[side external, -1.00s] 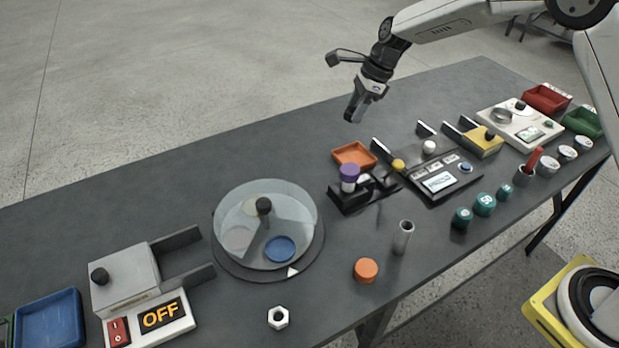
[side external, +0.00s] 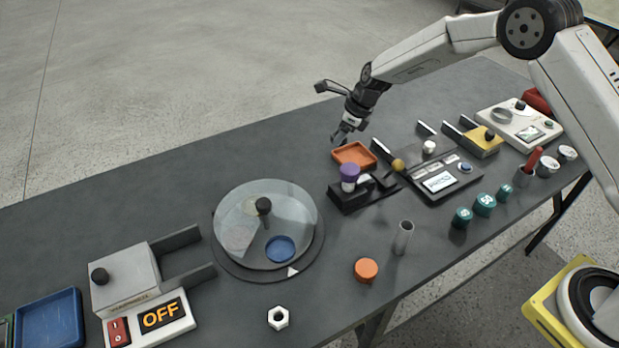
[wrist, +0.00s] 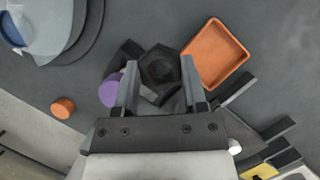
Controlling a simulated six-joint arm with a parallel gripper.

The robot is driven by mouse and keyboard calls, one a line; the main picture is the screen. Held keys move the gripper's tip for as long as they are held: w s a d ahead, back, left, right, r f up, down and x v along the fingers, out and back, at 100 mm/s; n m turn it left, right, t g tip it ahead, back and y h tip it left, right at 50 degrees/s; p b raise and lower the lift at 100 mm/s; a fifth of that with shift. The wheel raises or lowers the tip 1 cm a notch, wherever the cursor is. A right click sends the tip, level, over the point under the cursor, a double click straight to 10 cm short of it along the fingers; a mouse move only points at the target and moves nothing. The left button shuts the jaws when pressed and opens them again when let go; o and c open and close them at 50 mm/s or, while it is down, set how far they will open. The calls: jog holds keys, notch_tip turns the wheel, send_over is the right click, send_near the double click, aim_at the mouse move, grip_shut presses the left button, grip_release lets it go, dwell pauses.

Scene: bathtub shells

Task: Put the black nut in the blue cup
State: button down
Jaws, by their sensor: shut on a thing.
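My gripper (side external: 340,137) is above the table beside the orange square tray (side external: 341,156), pointing down. In the wrist view my gripper (wrist: 160,84) has its fingers on both sides of the black hexagonal nut (wrist: 160,90) and is shut on it. The nut is too small and dark to make out in the side view. The blue cup (side external: 281,249) appears as a round blue recess in the turntable, near its front right edge. Part of the blue also shows at the upper left of the wrist view (wrist: 12,33).
The round turntable (side external: 240,272) has a clear cover and a black knob (side external: 264,206). A black stand with a purple cap (side external: 349,171) is just below my gripper. A metal tube (side external: 403,238), an orange cap (side external: 366,270) and a white nut (side external: 278,318) stand nearer the front edge.

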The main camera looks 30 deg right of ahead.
send_over(333, 177)
jog(key=s, duration=0.1)
jog(key=shift+d+f, duration=0.2)
jog(key=shift+f, duration=2)
jog(key=shift+d+f, duration=0.15)
jog(key=shift+f, duration=2.05)
jog(key=shift+f, duration=1.85)
jog(key=shift+f, duration=0.2)
jog(key=shift+c, duration=2.1)
grip_release()
jog(key=shift+r, duration=0.2)
jog(key=v, duration=1.2)
